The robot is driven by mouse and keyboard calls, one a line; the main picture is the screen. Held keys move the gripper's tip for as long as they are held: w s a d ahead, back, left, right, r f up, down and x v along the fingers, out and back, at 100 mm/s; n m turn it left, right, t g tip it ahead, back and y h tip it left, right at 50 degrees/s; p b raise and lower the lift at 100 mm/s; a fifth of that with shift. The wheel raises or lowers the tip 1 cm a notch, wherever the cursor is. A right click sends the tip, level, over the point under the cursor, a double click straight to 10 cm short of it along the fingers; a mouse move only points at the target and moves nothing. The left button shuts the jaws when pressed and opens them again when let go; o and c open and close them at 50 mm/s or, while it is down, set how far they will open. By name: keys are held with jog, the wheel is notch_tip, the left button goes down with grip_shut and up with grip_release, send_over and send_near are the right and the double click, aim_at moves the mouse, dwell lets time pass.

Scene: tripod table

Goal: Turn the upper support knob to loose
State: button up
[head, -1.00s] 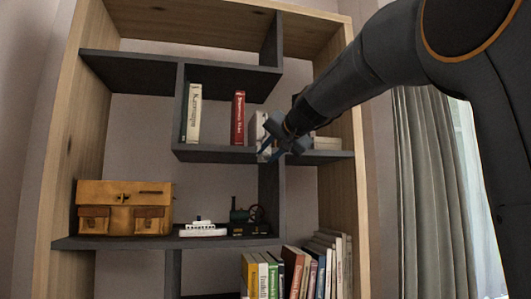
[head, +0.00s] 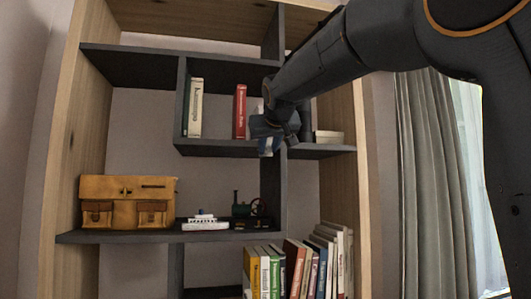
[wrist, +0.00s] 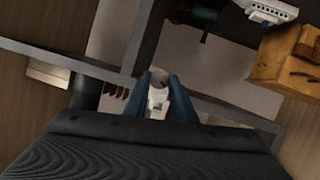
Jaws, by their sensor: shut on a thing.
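No support knob and no tripod table can be made out in either view. My gripper (head: 266,146) is in front of the bookshelf, near the edge of the middle shelf board. In the wrist view its two blue fingers (wrist: 160,102) are closed around a small white thing (wrist: 157,98) with dark marks. A bit of white also shows between the fingers in the head view. What this thing is, and whether it touches the shelf, I cannot tell.
A wooden bookshelf with dark boards (head: 215,148) fills the view. It holds a white book (head: 195,108), a red book (head: 240,112), a tan bag (head: 127,202), a toy ship (head: 204,222), a dark toy engine (head: 250,210) and a lower row of books (head: 300,270). A curtain (head: 425,180) hangs at right.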

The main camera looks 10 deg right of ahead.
jog(key=n+h+b, duration=0.1)
jog(key=b, duration=0.1)
jog(key=n+h+b, duration=0.1)
jog(key=n+b, duration=0.1)
jog(key=b, duration=0.1)
jog(key=n+t+h+b, duration=0.1)
jog(key=n+b, duration=0.1)
jog(key=b, duration=0.1)
jog(key=shift+a, duration=0.35)
jog(key=n+h+b, duration=0.1)
jog(key=n+b, duration=0.2)
jog(key=shift+s+t, duration=0.1)
jog(key=shift+t, duration=0.3)
jog(key=shift+n+b, duration=0.3)
jog(key=o, duration=1.1)
jog(key=shift+c, duration=0.2)
jog(key=shift+f, duration=0.15)
